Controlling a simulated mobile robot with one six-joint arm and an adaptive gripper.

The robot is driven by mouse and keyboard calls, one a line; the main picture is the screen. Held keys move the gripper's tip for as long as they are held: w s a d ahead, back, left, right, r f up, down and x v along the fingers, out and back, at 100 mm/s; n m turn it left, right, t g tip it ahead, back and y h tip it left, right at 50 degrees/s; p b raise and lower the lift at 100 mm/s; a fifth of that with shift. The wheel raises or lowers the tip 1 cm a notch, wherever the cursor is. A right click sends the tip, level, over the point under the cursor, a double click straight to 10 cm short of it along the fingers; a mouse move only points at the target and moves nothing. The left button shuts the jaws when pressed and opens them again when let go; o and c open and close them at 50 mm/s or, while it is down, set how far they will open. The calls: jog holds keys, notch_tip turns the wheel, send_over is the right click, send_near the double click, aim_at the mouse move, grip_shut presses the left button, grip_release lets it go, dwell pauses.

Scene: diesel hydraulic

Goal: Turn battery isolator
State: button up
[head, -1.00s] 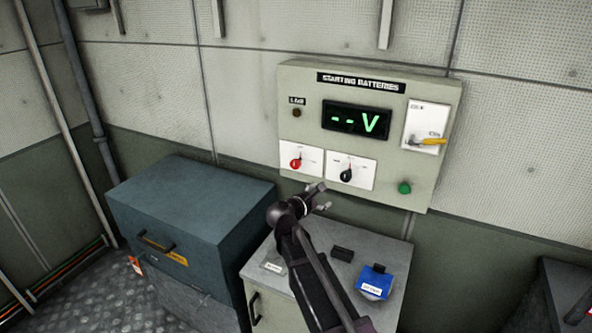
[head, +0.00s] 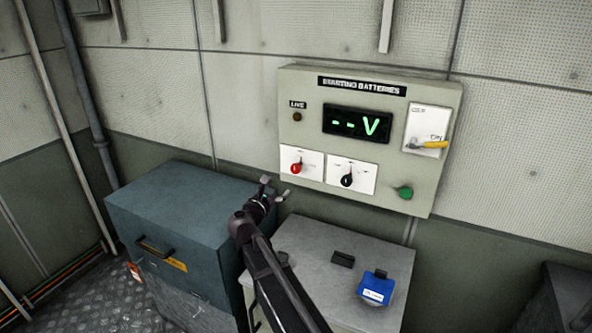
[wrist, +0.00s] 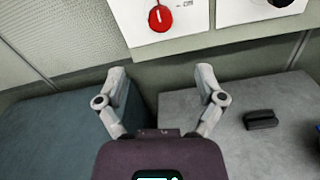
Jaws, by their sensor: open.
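The grey-green STARTING BATTERIES panel (head: 312,88) hangs on the wall. It carries a red rotary knob (head: 296,168), a black rotary knob (head: 347,180) and, on a white plate at right, a yellow handle (head: 433,145). The labels are too small to tell which is the battery isolator. My gripper (head: 274,187) is open and empty, below and left of the red knob, apart from it. In the wrist view, the spread fingers (wrist: 161,72) point toward the panel's lower edge; the red knob (wrist: 160,19) is above and between them. The black knob is cut by the top edge.
The panel also has a display (head: 357,124) reading "--V", a dark lamp (head: 297,117) and a green button (head: 405,193). Below stand a blue chest (head: 190,200) and a grey cabinet (head: 330,240), with a black block (head: 343,259) and blue item (head: 376,288) on its top.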

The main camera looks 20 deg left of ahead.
aim_at(295, 170)
jog(key=w, duration=0.9)
jog(key=w+d, duration=0.1)
jog(key=w, duration=0.3)
jog(key=shift+w, duration=0.25)
jog(key=c, duration=1.1)
